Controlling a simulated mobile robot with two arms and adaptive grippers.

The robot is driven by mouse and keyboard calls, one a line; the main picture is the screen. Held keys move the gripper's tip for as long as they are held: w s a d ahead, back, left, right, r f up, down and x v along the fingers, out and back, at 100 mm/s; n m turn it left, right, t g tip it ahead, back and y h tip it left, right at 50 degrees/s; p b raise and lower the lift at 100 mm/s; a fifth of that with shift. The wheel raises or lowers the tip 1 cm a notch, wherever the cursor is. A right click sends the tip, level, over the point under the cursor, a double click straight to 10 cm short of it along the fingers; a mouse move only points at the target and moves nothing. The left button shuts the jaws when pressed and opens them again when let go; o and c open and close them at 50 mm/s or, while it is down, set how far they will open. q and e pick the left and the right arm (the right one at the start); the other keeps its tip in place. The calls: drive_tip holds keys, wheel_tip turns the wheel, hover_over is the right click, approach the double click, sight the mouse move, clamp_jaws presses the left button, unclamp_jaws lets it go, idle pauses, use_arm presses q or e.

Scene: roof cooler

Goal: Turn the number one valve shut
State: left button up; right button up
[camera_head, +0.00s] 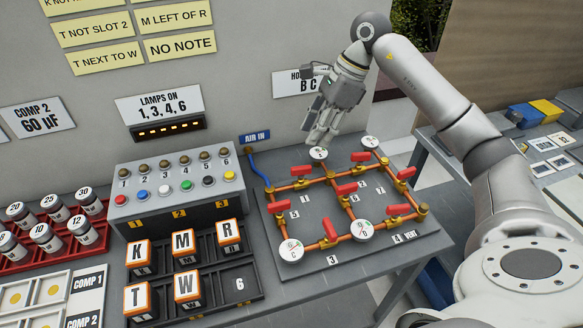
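A grey board (270,252) carries copper pipes with several red-handled valves and round white gauges. The valve at the back left, with a red handle (301,171), seems to be number one; a small label 1 (306,200) lies in front of it. Its handle looks roughly in line with the back pipe. My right gripper (322,140) points down above the back of the board, just behind and to the right of that handle, near the back gauge (318,154). It looks empty and apart from the handle. Its finger gap is not clear. My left gripper is out of view.
Other red valve handles (362,156) stand close by on the pipes. A blue hose (258,166) runs to the board's back left. A grey lamp-and-button box (175,187) and a black tray (240,277) of letter blocks stand to the left. The wall is close behind.

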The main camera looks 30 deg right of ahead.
sight(296, 168)
use_arm(q)
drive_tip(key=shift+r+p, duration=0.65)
drive_tip(key=shift+p, duration=0.35)
use_arm(e)
drive_tip(key=x, duration=1.1)
drive_tip(key=shift+w+f, duration=0.2)
drive_tip(key=shift+f, duration=0.05)
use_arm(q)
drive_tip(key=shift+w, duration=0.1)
use_arm(e)
clamp_jaws()
